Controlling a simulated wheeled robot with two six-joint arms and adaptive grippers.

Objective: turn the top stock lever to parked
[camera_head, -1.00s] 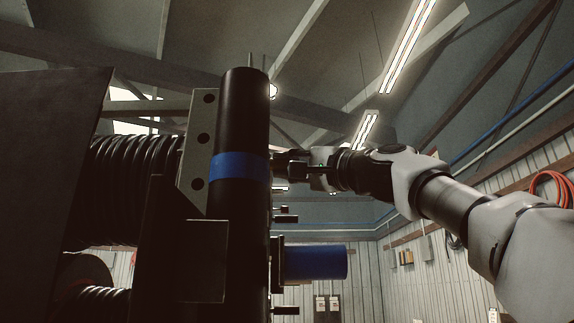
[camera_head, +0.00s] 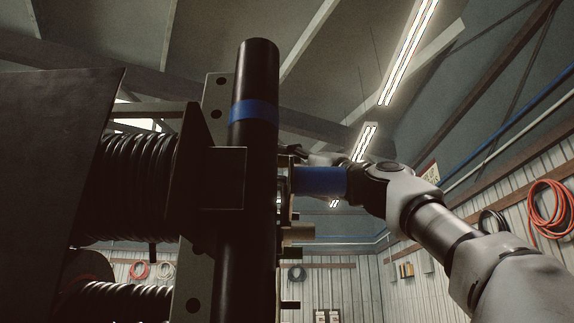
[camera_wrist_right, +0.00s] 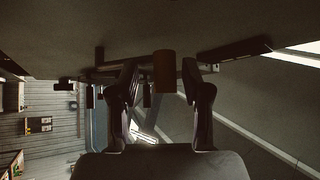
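The stock stand has a black upright post (camera_head: 248,205) with a blue band (camera_head: 254,111) near its top. I cannot tell whether this is the blue grip. My left gripper is out of view.
Coiled black hose (camera_head: 138,190) and a large dark plate (camera_head: 65,165) fill the left. A tan peg (camera_head: 299,232) sits below the blue grip. An orange hose (camera_head: 550,215) hangs on the far wall.

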